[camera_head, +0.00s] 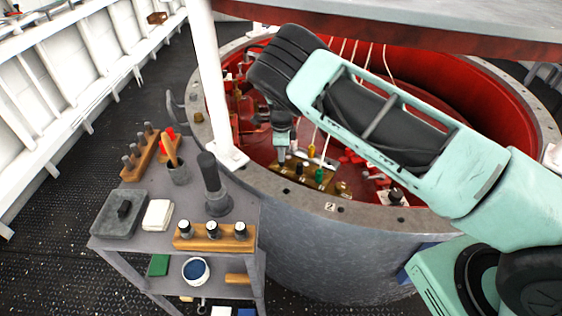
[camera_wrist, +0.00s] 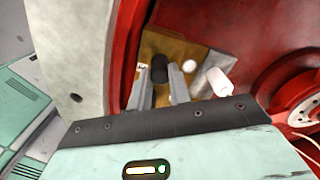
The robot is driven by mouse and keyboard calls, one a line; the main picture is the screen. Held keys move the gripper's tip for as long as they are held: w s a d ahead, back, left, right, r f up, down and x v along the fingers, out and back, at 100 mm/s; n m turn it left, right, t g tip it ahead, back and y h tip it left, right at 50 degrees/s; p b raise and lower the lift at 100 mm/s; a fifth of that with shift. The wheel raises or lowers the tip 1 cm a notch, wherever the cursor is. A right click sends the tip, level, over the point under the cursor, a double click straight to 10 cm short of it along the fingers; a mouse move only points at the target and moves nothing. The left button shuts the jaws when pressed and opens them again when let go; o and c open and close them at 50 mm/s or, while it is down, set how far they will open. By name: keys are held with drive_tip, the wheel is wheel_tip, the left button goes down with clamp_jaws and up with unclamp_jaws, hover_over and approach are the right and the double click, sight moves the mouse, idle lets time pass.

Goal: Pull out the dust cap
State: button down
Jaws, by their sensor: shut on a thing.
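The dust cap, a black cylinder (camera_wrist: 160,66), stands between the two grey fingers of my gripper (camera_wrist: 162,84) in the wrist view. The fingers are shut on it. It is at a brass block (camera_wrist: 185,48); whether it is still seated there I cannot tell. In the head view my gripper (camera_head: 281,158) points down inside the red drum at the left end of the brass block (camera_head: 325,184), and the cap is not clearly visible there. A small white round part (camera_wrist: 190,66) is on the block to the right of the cap.
The drum's metal rim (camera_head: 290,197) curves around my gripper. A white post (camera_head: 212,90) stands left of my arm. A grey cart (camera_head: 150,242) holds wooden racks and tools.

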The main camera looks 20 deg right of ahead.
drive_tip(key=shift+r+p, duration=0.65)
drive_tip(key=shift+r, duration=0.85)
idle(0.7)
